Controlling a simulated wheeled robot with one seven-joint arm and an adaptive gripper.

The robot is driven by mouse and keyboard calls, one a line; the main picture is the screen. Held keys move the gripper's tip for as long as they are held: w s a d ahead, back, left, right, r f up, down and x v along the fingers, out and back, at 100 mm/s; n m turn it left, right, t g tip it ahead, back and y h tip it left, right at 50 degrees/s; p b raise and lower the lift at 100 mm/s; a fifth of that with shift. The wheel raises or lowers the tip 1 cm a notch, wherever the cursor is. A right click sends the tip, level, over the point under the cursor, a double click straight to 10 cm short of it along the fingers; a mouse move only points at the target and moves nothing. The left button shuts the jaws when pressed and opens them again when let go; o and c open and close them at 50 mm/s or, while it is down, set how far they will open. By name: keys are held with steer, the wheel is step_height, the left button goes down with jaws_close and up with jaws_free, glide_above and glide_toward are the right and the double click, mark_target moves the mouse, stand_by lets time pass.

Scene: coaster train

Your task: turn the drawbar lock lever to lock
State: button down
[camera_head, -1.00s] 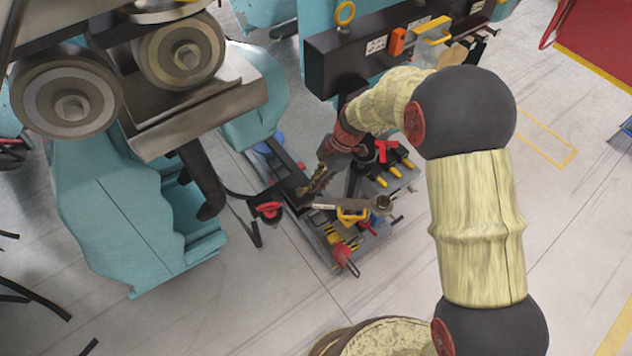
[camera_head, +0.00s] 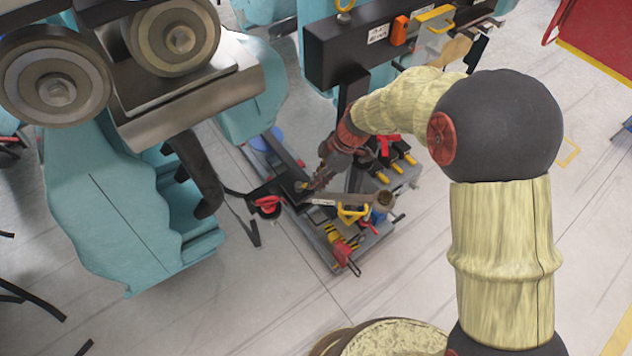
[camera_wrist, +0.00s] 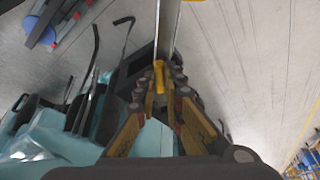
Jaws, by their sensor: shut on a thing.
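My gripper (camera_head: 314,182) is low in the middle of the head view, below the black beam, and reaches down to the left. In the wrist view my gripper (camera_wrist: 165,85) has its fingers closed around a small yellow piece, which looks like the lever's handle (camera_wrist: 159,78). A long pale bar runs away from the fingertips in that view. In the head view a grey bar with a round eye end (camera_head: 385,199) lies just right of the fingertips. The lever's pivot and its exact angle are hidden or too small to tell.
A low grey cart (camera_head: 372,238) with red, yellow and black tools lies below my arm. A black beam (camera_head: 345,50) with an orange block (camera_head: 400,30) is above. Teal machinery (camera_head: 120,220) with large rollers (camera_head: 180,38) stands left. Open floor (camera_head: 300,300) lies in front.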

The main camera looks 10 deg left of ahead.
steer(key=s+m+b, duration=0.1)
steer(key=b, duration=0.1)
steer(key=m+t+b, duration=0.1)
steer(key=m, duration=0.1)
steer(key=shift+s+d+f+m+b, duration=0.1)
steer(key=shift+s+f+m+b, duration=0.1)
steer(key=shift+s+m+b, duration=0.15)
steer(key=s+m+t+b, duration=0.1)
steer(key=m, duration=0.1)
steer(key=shift+s+r+m, duration=0.15)
steer(key=shift+s+m, duration=0.05)
steer(key=shift+m, duration=0.15)
steer(key=shift+s+a+r+m+t+p, duration=0.1)
steer(key=shift+s+a+m+t+p, duration=0.1)
steer(key=shift+s+m+t+p, duration=0.3)
steer(key=shift+s+a+r+m+t+p, duration=0.1)
steer(key=shift+a+m+t+p, duration=0.1)
steer(key=shift+m, duration=0.5)
steer(key=shift+s+a+f+m+t+h+p, duration=0.1)
steer(key=shift+s+a+m+t+h+p, duration=0.1)
steer(key=shift+m+p, duration=0.45)
steer(key=shift+s+a+m+t+h+p, duration=0.1)
steer(key=shift+m+h+p, duration=0.1)
steer(key=shift+m+p, duration=0.45)
steer(key=c, duration=2)
jaws_free()
steer(key=shift+o, duration=0.5)
